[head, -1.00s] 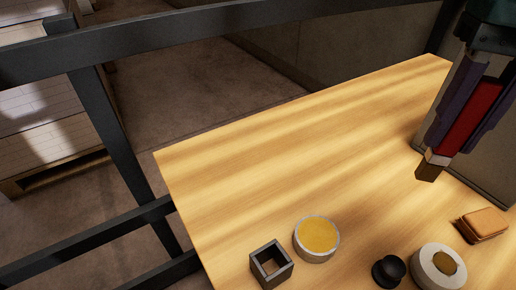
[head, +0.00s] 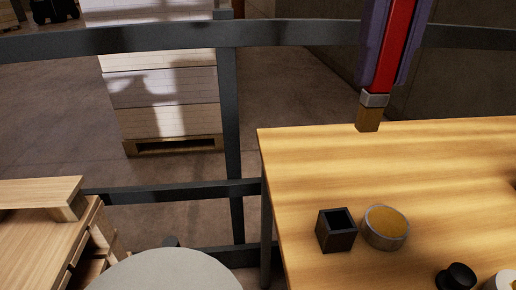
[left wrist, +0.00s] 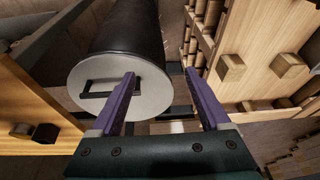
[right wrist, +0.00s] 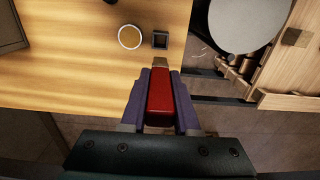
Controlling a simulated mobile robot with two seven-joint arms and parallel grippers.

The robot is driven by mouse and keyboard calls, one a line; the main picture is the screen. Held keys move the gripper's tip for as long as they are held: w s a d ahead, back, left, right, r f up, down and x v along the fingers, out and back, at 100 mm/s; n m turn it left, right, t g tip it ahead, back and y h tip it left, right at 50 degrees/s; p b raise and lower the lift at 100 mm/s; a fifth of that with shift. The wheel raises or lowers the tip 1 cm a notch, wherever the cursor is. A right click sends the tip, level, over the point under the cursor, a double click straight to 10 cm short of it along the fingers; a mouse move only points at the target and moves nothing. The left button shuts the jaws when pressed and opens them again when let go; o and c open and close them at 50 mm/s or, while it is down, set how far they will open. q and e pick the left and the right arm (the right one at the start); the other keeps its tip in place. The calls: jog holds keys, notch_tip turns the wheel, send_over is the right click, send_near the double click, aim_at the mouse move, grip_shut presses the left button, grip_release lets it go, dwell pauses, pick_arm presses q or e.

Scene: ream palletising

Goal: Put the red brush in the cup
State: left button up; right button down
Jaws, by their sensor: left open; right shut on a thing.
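The red brush (head: 398,40) hangs bristles-down in my right gripper (head: 391,45), high above the far edge of the table. It has a red handle, a grey band and brown bristles. In the right wrist view the brush (right wrist: 160,98) lies between the two purple fingers of the right gripper (right wrist: 160,95), which are shut on it. The dark square cup (head: 337,232) stands upright on the table near its left edge, apart from the brush; it also shows in the right wrist view (right wrist: 160,41). My left gripper (left wrist: 168,82) is open and empty, away from the table.
A round tin with a yellow top (head: 386,229) stands right beside the cup. A black knob-like object (head: 457,277) and a white round object (head: 501,281) are at the front right. A dark rail (head: 150,38) runs behind the table (head: 430,175). A wooden pallet structure (head: 40,225) is at left.

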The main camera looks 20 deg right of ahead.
notch_tip(320, 180, down, 20)
jog(key=shift+r+b, duration=0.1)
jog(key=shift+b, duration=0.65)
jog(key=shift+f, duration=0.2)
jog(key=c, duration=0.7)
grip_release()
jog(key=shift+r, duration=0.1)
jog(key=shift+o, duration=0.2)
